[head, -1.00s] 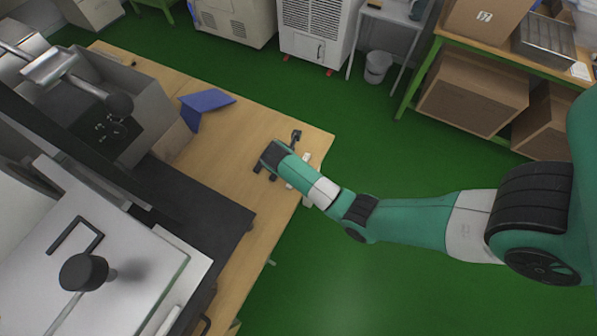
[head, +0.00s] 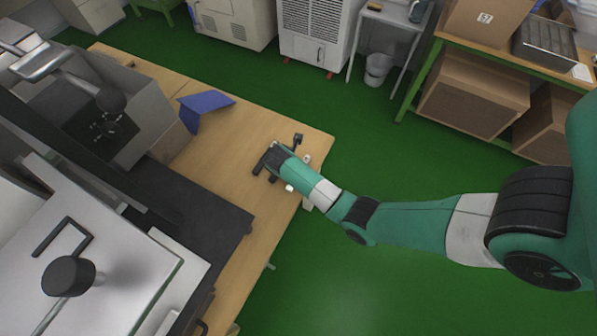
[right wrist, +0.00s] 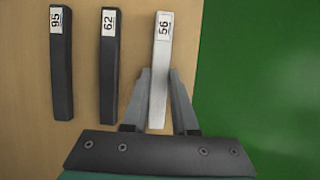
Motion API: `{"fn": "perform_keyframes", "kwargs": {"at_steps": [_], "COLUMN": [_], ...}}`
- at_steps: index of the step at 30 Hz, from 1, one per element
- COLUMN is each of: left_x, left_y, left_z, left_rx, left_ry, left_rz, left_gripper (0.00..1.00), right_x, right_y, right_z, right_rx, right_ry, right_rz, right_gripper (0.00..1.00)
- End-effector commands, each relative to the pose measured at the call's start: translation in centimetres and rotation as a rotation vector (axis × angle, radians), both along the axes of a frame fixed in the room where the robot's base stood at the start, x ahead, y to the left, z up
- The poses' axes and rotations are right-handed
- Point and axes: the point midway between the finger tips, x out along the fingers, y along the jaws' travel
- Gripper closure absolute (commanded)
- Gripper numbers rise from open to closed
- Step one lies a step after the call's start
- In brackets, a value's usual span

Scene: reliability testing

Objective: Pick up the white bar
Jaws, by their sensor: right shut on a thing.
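The white bar (right wrist: 160,52) carries a label reading 56 and lies near the right edge of the wooden table. In the right wrist view my right gripper (right wrist: 159,80) is shut on it, with one finger along each side. In the head view my right gripper (head: 270,158) is low over the table's right part, and the arm hides much of the white bar. My left gripper is not in view.
Two dark bars, labelled 62 (right wrist: 107,70) and 95 (right wrist: 61,70), lie parallel to the left of the white bar. A blue folded object (head: 205,102) is farther back on the wooden table (head: 235,130). Large grey equipment (head: 130,100) stands at the left.

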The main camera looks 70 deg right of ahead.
Motion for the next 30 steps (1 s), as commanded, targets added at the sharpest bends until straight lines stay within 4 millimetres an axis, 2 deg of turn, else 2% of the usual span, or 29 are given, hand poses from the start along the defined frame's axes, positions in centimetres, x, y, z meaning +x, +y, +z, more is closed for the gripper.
{"fn": "perform_keyframes", "kwargs": {"at_steps": [8, 14, 21, 25, 27, 30], "left_x": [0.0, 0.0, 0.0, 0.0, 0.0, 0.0], "left_y": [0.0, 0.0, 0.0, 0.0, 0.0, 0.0], "left_z": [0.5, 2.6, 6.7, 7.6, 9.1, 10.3], "left_rx": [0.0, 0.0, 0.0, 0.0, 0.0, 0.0], "left_ry": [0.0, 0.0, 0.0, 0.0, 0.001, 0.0], "left_rz": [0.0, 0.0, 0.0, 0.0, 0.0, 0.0], "left_gripper": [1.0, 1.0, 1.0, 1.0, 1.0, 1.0], "right_x": [0.0, 0.1, -3.1, -5.4, -6.3, -7.3], "right_y": [0.0, 0.0, 4.5, 7.8, 9.1, 10.4], "right_z": [0.8, 4.1, 10.4, 11.5, 12.6, 13.1], "right_rx": [0.0, -0.001, -0.001, -0.001, -0.001, -0.001], "right_ry": [-0.001, -0.003, -0.002, 0.001, 0.003, 0.003], "right_rz": [0.0, 0.0, 0.005, 0.007, 0.006, 0.004], "right_gripper": [1.0, 1.0, 1.0, 1.0, 1.0, 1.0]}}
